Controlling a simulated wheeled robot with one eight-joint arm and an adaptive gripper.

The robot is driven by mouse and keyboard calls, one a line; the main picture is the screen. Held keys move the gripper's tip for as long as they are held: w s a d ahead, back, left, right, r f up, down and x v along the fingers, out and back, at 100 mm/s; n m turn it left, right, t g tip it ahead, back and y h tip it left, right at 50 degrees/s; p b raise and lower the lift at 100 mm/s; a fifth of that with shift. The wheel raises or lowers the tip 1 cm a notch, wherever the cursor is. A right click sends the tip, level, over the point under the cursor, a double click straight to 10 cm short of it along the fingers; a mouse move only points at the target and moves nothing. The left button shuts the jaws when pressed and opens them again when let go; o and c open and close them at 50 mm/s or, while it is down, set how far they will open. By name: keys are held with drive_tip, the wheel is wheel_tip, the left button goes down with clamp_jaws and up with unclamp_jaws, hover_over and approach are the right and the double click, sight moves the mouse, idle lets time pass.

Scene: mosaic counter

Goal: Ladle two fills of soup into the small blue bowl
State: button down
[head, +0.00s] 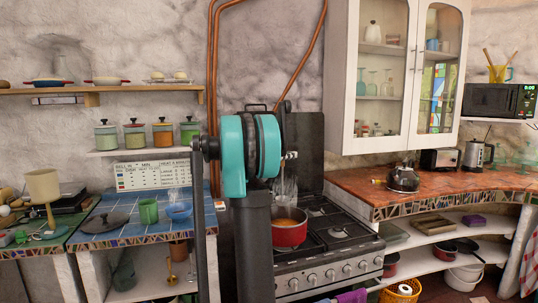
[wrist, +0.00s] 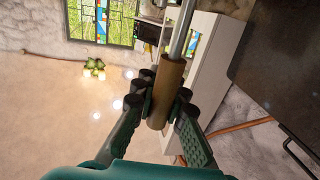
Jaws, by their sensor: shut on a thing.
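In the wrist view my gripper (wrist: 163,105) is shut on the brown handle of a ladle (wrist: 168,88). A metal shaft runs up from the handle and out of the picture, so the ladle's cup is not seen there. In the head view my teal arm hides most of the gripper and the ladle. The red pot (head: 290,236) with orange soup (head: 287,222) stands on the stove, just beyond and right of my arm, with pale wisps above it. The small blue bowl (head: 178,211) sits on the blue tiled counter, left of my arm.
A green cup (head: 148,211) stands left of the bowl, and a dark lid (head: 104,222) lies further left. The stove (head: 335,262) is beside the red-topped counter (head: 440,186) with a kettle (head: 403,178). A shelf of jars (head: 162,133) hangs above the blue counter.

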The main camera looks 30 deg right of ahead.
wheel_tip(320, 180, down, 14)
drive_tip(key=s, duration=0.1)
drive_tip(key=shift+d, duration=0.3)
idle(1.0)
drive_tip(key=shift+r, duration=0.1)
idle(0.7)
wheel_tip(320, 180, up, 12)
idle(1.3)
idle(0.4)
